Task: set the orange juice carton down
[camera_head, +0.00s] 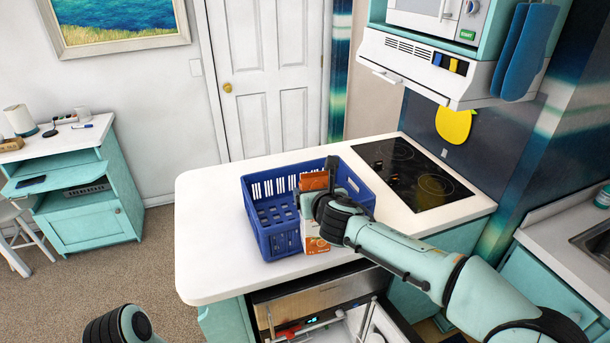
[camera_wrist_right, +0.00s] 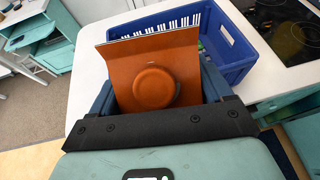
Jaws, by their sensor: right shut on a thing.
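The orange juice carton (camera_head: 315,243) is upright at the near side of the blue crate, in front of its wall. Its lower part is white and orange. In the right wrist view its orange top with a round cap (camera_wrist_right: 155,86) fills the space between my fingers. My right gripper (camera_head: 314,196) is shut on the carton near its top. I cannot tell whether the carton's base touches the white countertop (camera_head: 215,255). My left arm shows only in part at the lower left, and its fingers are out of the picture.
The blue crate (camera_head: 270,238) stands on the counter just behind the carton. A black cooktop (camera_head: 395,165) lies to its right. The counter left of the crate is clear. Below the front edge, an appliance door (camera_head: 310,300) shows with a rack beneath.

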